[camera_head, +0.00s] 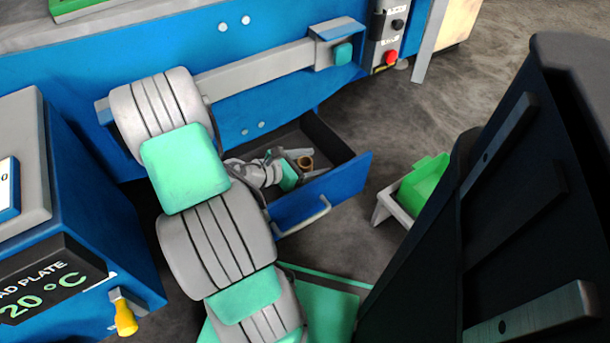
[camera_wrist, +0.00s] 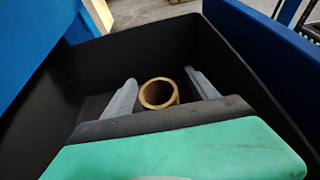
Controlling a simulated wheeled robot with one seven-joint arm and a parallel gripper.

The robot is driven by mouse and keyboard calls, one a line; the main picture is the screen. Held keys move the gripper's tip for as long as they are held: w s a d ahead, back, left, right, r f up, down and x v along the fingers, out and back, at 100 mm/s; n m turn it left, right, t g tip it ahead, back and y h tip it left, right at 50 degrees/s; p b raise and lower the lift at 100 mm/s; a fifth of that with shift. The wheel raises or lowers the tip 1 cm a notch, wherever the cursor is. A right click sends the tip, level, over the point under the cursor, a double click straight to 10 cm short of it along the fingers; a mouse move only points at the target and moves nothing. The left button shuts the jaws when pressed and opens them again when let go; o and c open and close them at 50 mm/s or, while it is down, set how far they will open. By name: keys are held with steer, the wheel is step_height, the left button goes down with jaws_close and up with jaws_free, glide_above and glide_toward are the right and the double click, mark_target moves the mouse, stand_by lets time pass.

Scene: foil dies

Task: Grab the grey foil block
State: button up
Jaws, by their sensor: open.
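My gripper (camera_wrist: 160,77) is open inside the pulled-out drawer, its two grey fingers apart. A hollow brass-coloured cylinder (camera_wrist: 158,104) stands upright between or just beyond the fingers; it also shows as a small ring in the head view (camera_head: 305,161). The fingers do not visibly grip it. I cannot make out a grey foil block in either view; the gripper body hides part of the drawer floor. The blue-fronted drawer (camera_head: 345,187) has a dark inside and a grey handle.
Dark drawer walls (camera_wrist: 240,70) rise close around my gripper. A bright green bin (camera_head: 425,185) on a grey stand is to the right. A blue heating machine (camera_head: 95,235) stands at the left. A large black panel (camera_head: 530,190) fills the right side.

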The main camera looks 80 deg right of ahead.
steer(key=c, duration=1.4)
